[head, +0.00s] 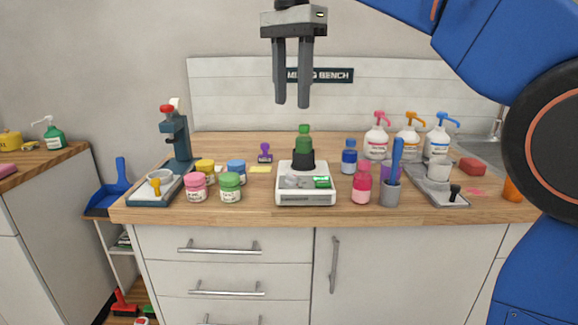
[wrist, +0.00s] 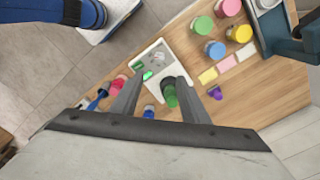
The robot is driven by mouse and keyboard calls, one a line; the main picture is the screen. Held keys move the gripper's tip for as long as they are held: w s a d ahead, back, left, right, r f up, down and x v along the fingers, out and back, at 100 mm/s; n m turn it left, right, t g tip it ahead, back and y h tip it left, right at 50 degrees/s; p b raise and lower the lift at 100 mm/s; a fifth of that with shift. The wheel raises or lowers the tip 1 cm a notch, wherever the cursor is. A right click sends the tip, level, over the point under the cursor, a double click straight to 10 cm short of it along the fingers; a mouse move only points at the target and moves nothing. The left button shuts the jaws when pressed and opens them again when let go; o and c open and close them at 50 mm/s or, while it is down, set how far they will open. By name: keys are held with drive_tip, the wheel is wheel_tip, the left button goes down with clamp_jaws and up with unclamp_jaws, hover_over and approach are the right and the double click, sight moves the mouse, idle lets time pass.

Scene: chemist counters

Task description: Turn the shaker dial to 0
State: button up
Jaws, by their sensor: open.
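The shaker (head: 306,199) is a low white device in the middle of the counter. A green bottle (head: 304,142) stands upright in its black holder (head: 303,160). A pale round knob (head: 290,180), which looks like the dial, sits on its front left. A green panel or switch (head: 322,182) is on its front right. The dial's setting is too small to read. My gripper (head: 292,104) points down, open and empty, above and behind the shaker in the head view. In the wrist view the shaker (wrist: 150,58) shows beyond the fingertips.
Several colored jars (head: 230,187) stand left of the shaker, near a press-like stand (head: 178,142). A pink bottle (head: 362,183), a blue bottle (head: 349,157) and a grey cup with a blue tool (head: 391,192) stand close on its right. Pump bottles (head: 408,140) stand behind.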

sight(292, 174)
wheel_tip(292, 174, down, 17)
drive_tip(key=shift+r, duration=0.2)
idle(0.4)
clamp_jaws()
